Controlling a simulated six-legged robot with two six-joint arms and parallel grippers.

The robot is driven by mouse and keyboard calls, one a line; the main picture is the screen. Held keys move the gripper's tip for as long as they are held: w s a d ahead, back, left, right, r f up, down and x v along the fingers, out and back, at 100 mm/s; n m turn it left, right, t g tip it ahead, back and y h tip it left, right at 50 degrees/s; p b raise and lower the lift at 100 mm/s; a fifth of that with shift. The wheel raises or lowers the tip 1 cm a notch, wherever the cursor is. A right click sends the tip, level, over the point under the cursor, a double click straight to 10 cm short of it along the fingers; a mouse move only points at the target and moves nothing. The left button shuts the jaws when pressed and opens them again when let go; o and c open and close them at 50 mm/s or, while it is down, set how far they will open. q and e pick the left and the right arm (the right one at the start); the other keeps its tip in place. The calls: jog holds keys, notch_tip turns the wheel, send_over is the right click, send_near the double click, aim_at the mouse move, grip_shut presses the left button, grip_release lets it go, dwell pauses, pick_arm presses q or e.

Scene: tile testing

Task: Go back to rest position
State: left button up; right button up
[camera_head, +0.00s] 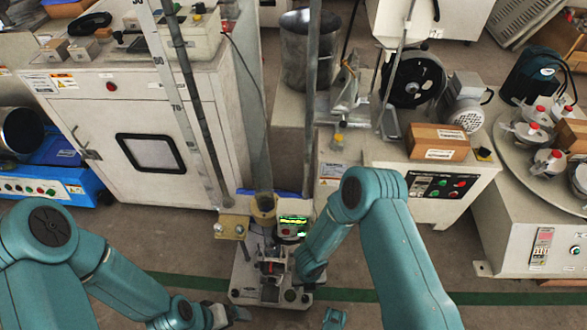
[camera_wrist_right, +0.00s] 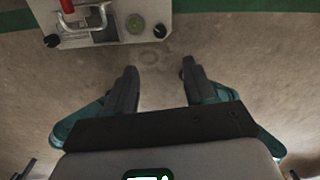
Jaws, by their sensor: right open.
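In the head view my left arm comes in low from the left, and its gripper (camera_head: 232,314) is near the bottom edge, left of the small bench tester's base (camera_head: 245,292). Its fingers are too small and cut off to read. My right arm bends over and points down just right of the tester; its gripper is mostly hidden or out of frame there. In the right wrist view the right gripper (camera_wrist_right: 160,80) has its two dark fingers apart, with only bare floor between them. The tester's base also shows at the top left of that view (camera_wrist_right: 105,38).
A lit green display (camera_head: 293,224) stands on the tester. A white cabinet machine (camera_head: 95,125) stands behind at left. A bench with a motor (camera_head: 463,100) and a brown box (camera_head: 438,142) is at right, beside a round turntable (camera_head: 560,185). A green line crosses the floor.

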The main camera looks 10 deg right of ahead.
jog(key=s+a+r+m+g+y, duration=0.35)
jog(key=s+r+m, duration=0.45)
jog(key=m, duration=0.8)
jog(key=d+r+m+t+p, duration=0.2)
jog(key=r+m+p, duration=0.8)
jog(key=r+p, duration=0.3)
jog(key=s+d+r+m+t+p, duration=0.1)
jog(key=d+r+m+t+p, duration=0.1)
jog(key=r+m+p, duration=0.8)
notch_tip(320, 180, up, 8)
jog(key=p, duration=0.3)
jog(key=shift+s+d+f, duration=0.2)
jog(key=shift+y, duration=0.25)
